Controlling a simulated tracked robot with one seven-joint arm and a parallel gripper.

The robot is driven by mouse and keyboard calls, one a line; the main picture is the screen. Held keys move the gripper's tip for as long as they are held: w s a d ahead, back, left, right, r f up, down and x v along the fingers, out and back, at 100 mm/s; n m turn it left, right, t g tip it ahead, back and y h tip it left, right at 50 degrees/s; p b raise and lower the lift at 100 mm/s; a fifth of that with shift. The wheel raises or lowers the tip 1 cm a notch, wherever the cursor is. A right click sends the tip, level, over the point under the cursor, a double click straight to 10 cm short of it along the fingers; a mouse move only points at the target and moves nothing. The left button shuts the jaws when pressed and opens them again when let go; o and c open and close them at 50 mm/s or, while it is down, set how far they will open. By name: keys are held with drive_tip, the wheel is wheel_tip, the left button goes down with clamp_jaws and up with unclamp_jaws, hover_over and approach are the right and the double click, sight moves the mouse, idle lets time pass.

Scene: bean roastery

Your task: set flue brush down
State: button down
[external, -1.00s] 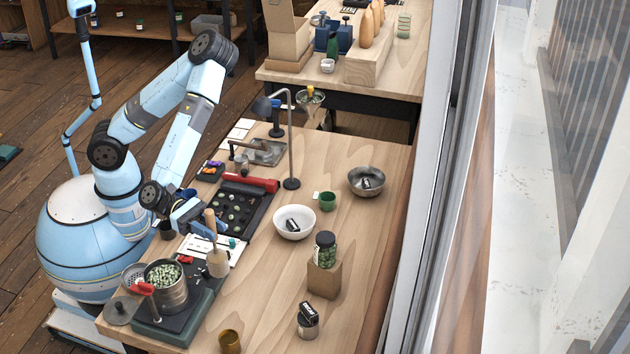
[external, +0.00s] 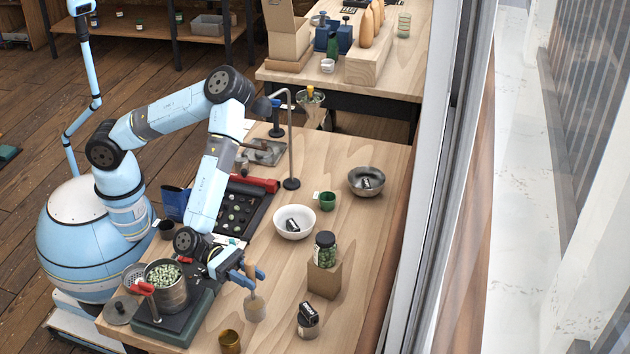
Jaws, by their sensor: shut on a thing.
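The flue brush (external: 255,309) has a wooden handle and a pale, wide head. It hangs roughly upright, head down, over the front part of the wooden workbench (external: 283,327). My gripper (external: 251,275) is shut on its handle, with the blue fingers on either side. The head is at or just above the bench top; I cannot tell whether it touches.
A white bowl (external: 294,222) is behind. Bare wood lies between them.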

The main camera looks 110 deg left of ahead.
drive_tip(key=f, duration=0.3)
drive_tip(key=shift+w+d+f, duration=0.15)
drive_tip(key=shift+w+f, duration=0.1)
drive_tip(key=shift+f, duration=0.1)
drive_tip(key=c, duration=0.8)
unclamp_jaws()
drive_tip(key=shift+s, duration=0.15)
